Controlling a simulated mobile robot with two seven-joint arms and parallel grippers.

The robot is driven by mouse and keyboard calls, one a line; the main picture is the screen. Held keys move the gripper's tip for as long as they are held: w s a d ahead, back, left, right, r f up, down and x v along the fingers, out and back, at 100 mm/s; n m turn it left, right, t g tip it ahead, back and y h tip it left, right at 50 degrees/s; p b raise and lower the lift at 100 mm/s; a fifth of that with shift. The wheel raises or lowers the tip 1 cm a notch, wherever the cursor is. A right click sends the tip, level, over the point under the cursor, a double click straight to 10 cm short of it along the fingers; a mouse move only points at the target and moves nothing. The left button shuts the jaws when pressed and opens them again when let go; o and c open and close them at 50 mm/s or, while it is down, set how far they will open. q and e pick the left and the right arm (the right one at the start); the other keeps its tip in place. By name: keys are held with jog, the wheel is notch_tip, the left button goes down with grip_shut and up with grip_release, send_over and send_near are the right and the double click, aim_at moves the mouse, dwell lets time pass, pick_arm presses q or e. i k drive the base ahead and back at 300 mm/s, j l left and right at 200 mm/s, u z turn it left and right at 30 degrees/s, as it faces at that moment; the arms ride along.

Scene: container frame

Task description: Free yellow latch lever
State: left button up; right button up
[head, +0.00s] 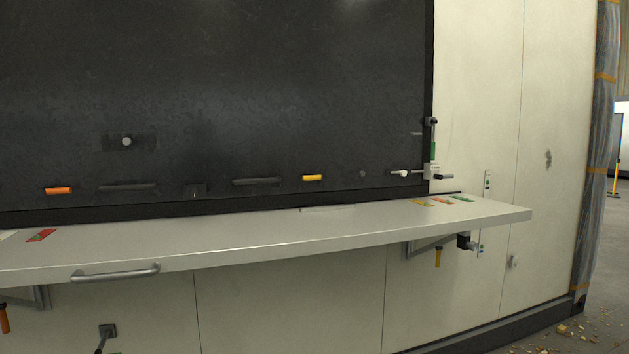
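A yellow lever (438,257) hangs down below the right part of the fold-out shelf (250,240), close to its support bracket (420,247). A yellow horizontal bar (312,178) also sits on the dark panel (220,90) above the shelf. I cannot tell from this view which of the two is the latch lever. A black fitting (464,241) is just right of the hanging lever. Neither of my grippers is in view.
The shelf juts out with a metal handle (115,273) on its front edge. An orange bar (58,190) is on the panel and an orange lever (4,318) hangs below the shelf at left. Wood chips (563,329) litter the floor at right.

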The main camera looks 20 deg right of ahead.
aim_at(320, 176)
jog(key=i+l, duration=0.7)
jog(key=l, duration=0.15)
